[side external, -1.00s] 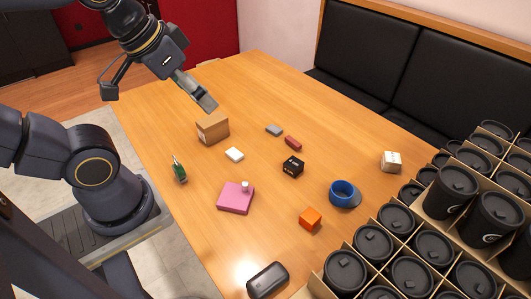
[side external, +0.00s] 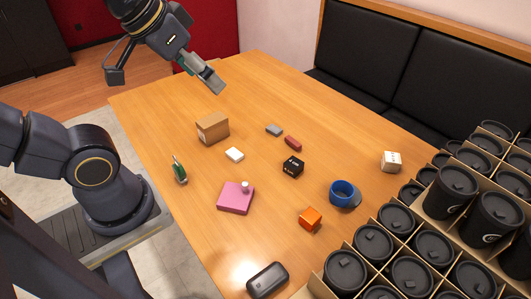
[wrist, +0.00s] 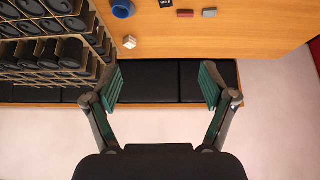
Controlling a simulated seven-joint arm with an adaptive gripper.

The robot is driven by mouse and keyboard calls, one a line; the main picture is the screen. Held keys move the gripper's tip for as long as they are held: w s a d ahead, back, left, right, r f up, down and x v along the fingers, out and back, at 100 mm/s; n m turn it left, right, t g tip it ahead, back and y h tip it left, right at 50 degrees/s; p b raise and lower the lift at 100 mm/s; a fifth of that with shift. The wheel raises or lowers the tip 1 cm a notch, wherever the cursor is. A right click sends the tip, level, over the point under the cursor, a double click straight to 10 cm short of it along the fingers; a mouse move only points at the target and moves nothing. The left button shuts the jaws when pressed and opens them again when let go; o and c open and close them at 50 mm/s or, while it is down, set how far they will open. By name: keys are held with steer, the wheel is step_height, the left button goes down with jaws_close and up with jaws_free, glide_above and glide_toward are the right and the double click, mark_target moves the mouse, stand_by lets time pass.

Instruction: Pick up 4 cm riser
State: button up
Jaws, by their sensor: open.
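No object is clearly readable as the 4 cm riser. A black block with white lettering (side external: 293,167) sits mid-table, and a white block with dark marks (side external: 391,161) sits near the right edge; the lettering is too small to read. The white block also shows in the wrist view (wrist: 129,42), and the black block (wrist: 166,2) is cut by its top edge. My gripper (side external: 215,84) is above the far left part of the table, away from all objects. In the wrist view my gripper (wrist: 162,85) is open and empty, its fingers wide apart.
On the table are a cardboard box (side external: 213,128), white block (side external: 234,154), grey block (side external: 274,130), red block (side external: 293,143), pink block (side external: 235,200), green item (side external: 179,171), orange cube (side external: 310,219), blue cup (side external: 342,193) and black case (side external: 267,280). Crates of black-lidded cups (side external: 410,270) fill the right.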

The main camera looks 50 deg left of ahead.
steer(key=w+r, duration=0.3)
steer(key=w, duration=0.4)
steer(key=n+g, duration=0.2)
steer(key=g, duration=0.4)
glide_above(294, 162)
step_height(294, 162, down, 39)
steer(key=shift+w+f, duration=0.1)
steer(key=shift+d+f, duration=0.1)
steer(key=shift+f, duration=2.75)
steer(key=c, duration=1.5)
